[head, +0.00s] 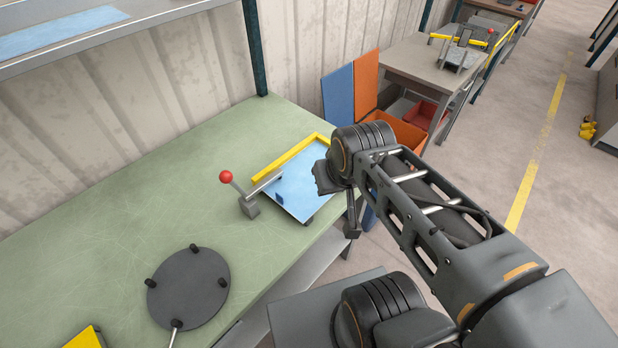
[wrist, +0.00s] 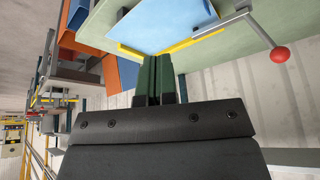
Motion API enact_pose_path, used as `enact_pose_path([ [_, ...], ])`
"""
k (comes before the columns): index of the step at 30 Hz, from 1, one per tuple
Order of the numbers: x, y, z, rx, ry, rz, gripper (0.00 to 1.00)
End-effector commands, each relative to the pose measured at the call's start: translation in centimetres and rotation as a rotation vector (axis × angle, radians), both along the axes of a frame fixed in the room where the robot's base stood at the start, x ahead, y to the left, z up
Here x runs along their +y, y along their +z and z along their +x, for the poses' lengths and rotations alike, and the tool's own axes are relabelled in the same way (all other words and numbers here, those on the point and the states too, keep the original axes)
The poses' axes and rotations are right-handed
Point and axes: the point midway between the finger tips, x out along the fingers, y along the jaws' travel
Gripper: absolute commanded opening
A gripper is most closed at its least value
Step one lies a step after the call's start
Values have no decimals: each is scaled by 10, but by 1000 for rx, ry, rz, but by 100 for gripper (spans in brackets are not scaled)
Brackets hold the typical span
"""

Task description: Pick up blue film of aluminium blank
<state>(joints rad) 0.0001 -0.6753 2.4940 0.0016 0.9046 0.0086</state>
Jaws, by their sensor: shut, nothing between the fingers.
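The aluminium blank with its light blue film (head: 312,182) lies flat on the green bench inside a yellow corner stop (head: 290,158). A small darker blue patch (head: 280,198) shows near its left edge. The film (wrist: 160,22) also shows at the top of the wrist view. My gripper (wrist: 157,58) is shut and empty, its two dark green fingers close together, with the blank and yellow stop beyond the tips. No contact with the film is visible. In the head view my arm covers the blank's right side, and I cannot make out the fingertips there.
A clamp with a red knob (head: 226,177) reaches over the blank's left edge. A dark round plate with several black knobs (head: 188,290) lies nearer on the bench (head: 120,220). Blue (head: 338,95) and orange panels (head: 366,80) stand behind. The bench left of the clamp is clear.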

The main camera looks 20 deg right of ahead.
Motion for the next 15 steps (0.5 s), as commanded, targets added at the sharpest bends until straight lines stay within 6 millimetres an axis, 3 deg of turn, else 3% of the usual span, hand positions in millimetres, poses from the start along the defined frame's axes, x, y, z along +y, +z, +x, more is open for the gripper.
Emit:
enact_pose_path([
  [13,0,0,0,0,0,0,0],
  [15,0,-1,0,0,1,1,5],
])
